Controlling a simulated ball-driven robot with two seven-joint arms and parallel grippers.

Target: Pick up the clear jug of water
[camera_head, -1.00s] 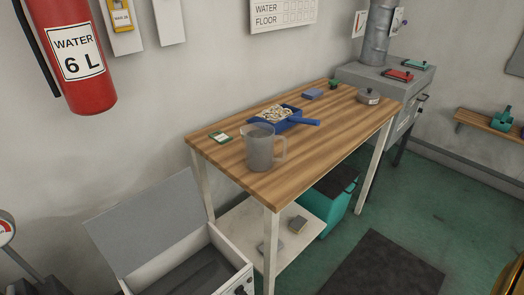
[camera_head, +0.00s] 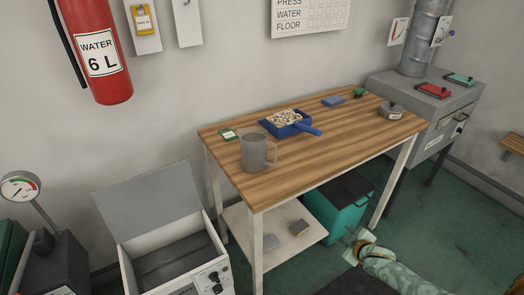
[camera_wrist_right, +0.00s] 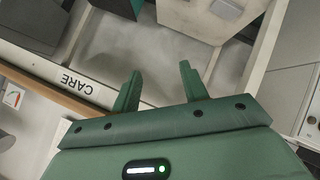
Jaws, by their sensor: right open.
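The clear jug (camera_head: 254,153) stands upright near the front left edge of the wooden table (camera_head: 310,163). It looks grey and see-through, with its handle to the right; I cannot tell the water level. My right gripper (camera_head: 357,238) is low at the right of the table, in front of the teal bin and well apart from the jug. In the right wrist view its two green fingers (camera_wrist_right: 160,82) are spread with nothing between them. I cannot make out the jug in that view. My left gripper is not in view.
Behind the jug are a green-edged card (camera_head: 228,134) and a blue tray (camera_head: 289,125) with a blue handle. A lidded pot (camera_head: 391,110) sits at the table's right end. An open-lidded box (camera_head: 175,258) stands front left. A teal bin (camera_head: 345,207) is below the table.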

